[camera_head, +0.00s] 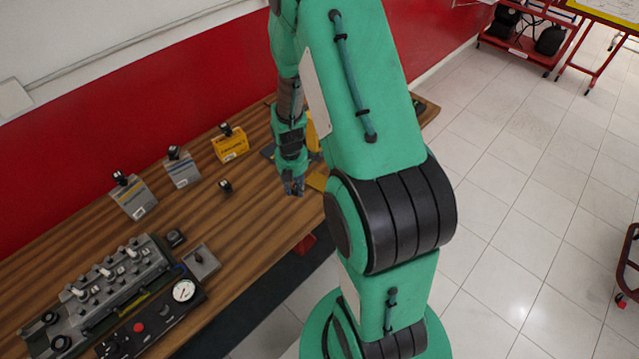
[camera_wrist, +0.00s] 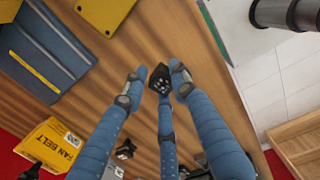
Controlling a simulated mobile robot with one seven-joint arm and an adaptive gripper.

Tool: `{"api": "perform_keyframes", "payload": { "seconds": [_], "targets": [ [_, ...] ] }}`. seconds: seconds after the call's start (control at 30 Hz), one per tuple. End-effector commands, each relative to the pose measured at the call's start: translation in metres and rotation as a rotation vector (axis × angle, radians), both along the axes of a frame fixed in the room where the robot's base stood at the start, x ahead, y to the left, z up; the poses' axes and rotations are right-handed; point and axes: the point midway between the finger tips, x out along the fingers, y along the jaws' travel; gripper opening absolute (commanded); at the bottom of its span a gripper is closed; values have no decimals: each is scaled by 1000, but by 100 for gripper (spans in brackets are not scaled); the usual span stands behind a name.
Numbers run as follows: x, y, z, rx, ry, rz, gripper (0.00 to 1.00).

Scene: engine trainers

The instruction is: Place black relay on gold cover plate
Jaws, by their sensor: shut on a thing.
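My gripper (camera_wrist: 158,85) has blue fingers, and they are closed around a small black block with light dots on its face, seemingly the black relay (camera_wrist: 160,77). In the head view my gripper (camera_head: 292,186) is over the wooden table, and the relay cannot be made out between the fingers. A flat gold plate, likely the gold cover plate (camera_wrist: 104,12), lies on the table at the top of the wrist view, apart from the relay. In the head view a gold piece (camera_head: 318,181) shows to the right of my gripper, partly hidden by my arm.
A blue item with a yellow label (camera_wrist: 38,50) lies left of the plate. A yellow fan belt box (camera_head: 230,145) and two grey boxes (camera_head: 182,170) stand along the back. A small black part (camera_head: 226,186) sits on the table. An engine trainer (camera_head: 105,285) fills the left end.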

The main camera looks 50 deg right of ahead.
Motion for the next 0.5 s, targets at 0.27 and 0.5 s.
{"api": "perform_keyframes", "payload": {
  "seconds": [0.27,0.5],
  "targets": [
    [-74,-31,-2,13,6,-188,7],
    [-110,-40,-3,20,11,-280,7]
  ]
}}
